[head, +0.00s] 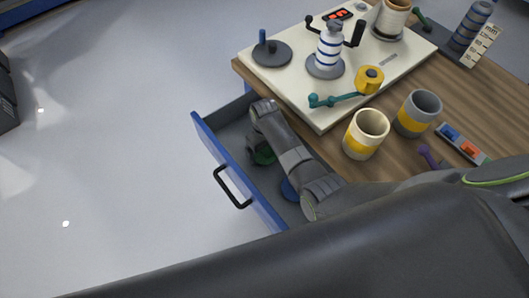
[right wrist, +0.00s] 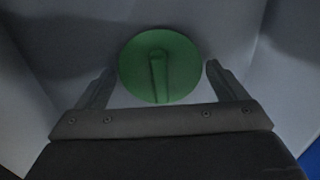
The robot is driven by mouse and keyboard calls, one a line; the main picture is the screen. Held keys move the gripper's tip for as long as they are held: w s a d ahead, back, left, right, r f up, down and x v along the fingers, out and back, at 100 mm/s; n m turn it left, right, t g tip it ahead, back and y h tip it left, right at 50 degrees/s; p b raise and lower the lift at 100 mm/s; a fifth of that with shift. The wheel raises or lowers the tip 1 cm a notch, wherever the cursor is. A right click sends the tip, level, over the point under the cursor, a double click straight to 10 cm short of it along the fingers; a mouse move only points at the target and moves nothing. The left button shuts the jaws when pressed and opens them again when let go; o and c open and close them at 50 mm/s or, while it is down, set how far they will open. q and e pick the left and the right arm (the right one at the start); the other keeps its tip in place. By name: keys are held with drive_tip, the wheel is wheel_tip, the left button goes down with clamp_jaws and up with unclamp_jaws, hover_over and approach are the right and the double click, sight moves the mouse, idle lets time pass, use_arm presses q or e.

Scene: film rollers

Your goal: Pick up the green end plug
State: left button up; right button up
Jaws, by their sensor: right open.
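The green end plug (right wrist: 158,65) is a round disc with a raised bar across it. It lies in the open blue drawer (head: 233,172), and in the head view only part of the green plug (head: 263,156) shows beneath my right gripper. My right gripper (right wrist: 158,82) is open, with one finger on either side of the plug in the right wrist view. Nothing is between its fingers in a grip, and I cannot tell whether they touch the plug's rim. In the head view my right arm reaches down into the drawer and hides part of it. My left gripper is not in view.
A blue round piece (head: 289,190) lies in the drawer near my arm. The wooden table (head: 480,95) carries a cream machine base (head: 310,100), a cream cup (head: 366,134), a grey cup (head: 418,112) and a small tray (head: 463,143). The drawer has a black handle (head: 232,188).

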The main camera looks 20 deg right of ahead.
drive_tip(key=shift+f, duration=0.1)
drive_tip(key=c, duration=0.7)
wheel_tip(320, 180, up, 18)
drive_tip(key=p, duration=0.2)
idle(0.4)
drive_tip(key=shift+s, duration=0.1)
